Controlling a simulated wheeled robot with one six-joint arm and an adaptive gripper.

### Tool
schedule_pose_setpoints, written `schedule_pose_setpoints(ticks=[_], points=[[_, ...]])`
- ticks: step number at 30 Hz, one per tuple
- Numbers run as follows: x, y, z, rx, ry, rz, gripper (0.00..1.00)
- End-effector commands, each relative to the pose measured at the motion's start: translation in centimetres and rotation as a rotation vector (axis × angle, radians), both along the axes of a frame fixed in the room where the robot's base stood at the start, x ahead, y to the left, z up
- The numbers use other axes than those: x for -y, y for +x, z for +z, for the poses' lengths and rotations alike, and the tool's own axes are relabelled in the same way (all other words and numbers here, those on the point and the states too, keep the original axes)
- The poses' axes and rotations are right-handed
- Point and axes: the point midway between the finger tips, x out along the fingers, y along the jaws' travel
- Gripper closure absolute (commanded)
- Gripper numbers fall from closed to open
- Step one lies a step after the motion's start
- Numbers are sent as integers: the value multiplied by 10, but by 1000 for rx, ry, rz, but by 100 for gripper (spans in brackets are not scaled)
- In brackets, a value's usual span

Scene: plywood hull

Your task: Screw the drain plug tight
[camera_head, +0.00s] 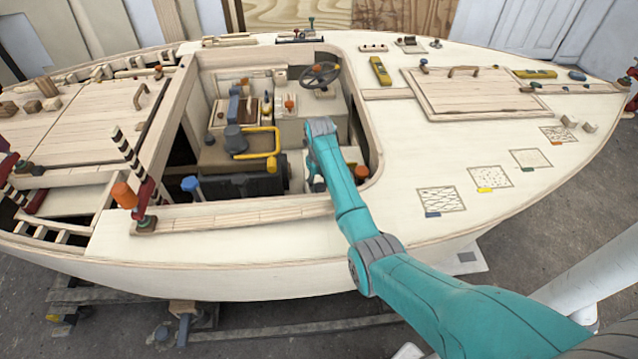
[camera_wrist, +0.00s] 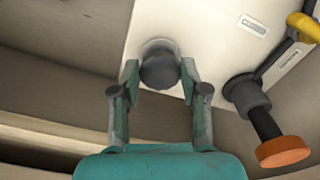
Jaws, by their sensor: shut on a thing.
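The drain plug, a dark grey round knob (camera_wrist: 160,70), sits on a pale collar on a white panel in the wrist view. My gripper (camera_wrist: 160,80) has one finger on each side of the knob and is shut on it. In the head view my teal arm reaches down into the cockpit opening; the gripper's fingertips and the plug are hidden there behind the arm and the cockpit edge. How tight the plug sits cannot be told.
An orange-capped dark fitting (camera_wrist: 280,151) stands close to the right of my gripper, with a yellow handle (camera_wrist: 305,27) above it.

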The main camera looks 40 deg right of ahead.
Motion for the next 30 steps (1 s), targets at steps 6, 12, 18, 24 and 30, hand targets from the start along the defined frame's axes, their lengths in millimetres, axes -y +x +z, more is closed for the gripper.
schedule_pose_setpoints(ticks=[6, 12, 18, 24, 30], points=[[2, 3, 5, 9, -4, -52, 90], [2, 3, 5, 9, -4, -64, 90], [2, 3, 5, 9, -4, -63, 90], [2, 2, 4, 8, -3, -63, 30], [1, 1, 2, 4, -2, -62, 30]])
